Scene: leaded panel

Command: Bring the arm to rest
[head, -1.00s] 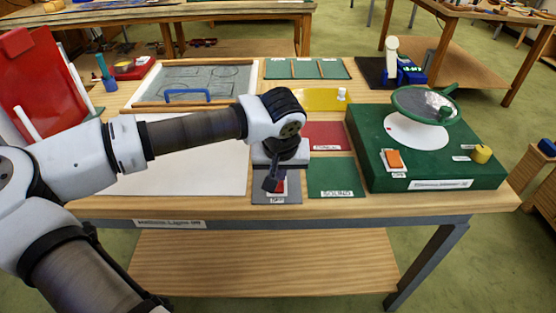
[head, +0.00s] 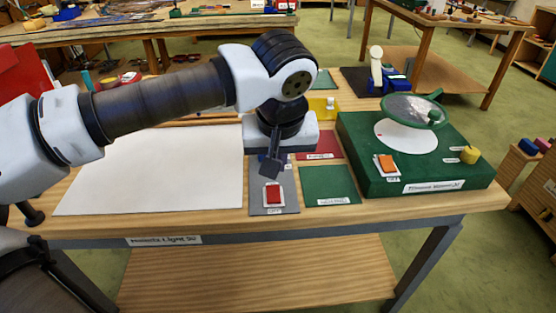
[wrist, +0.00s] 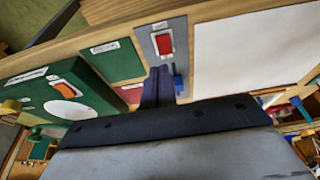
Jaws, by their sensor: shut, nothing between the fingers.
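My gripper (head: 270,165) is shut and empty in the head view. It points down above the grey mat that bears a red switch (head: 273,194). The fingers are raised off the table, just behind the switch in the picture. In the wrist view my shut gripper (wrist: 158,75) shows as a dark narrow shape at the centre. The red switch (wrist: 162,43) on its grey plate lies ahead of the fingertips there. My arm crosses the left half of the head view and hides part of the table's back.
A white sheet (head: 150,175) lies flat left of the switch. A green box (head: 415,160) with an orange switch (head: 386,163), a round magnifier (head: 412,111) and a yellow knob (head: 470,155) stands at right. Green (head: 328,186) and red (head: 322,146) mats lie between.

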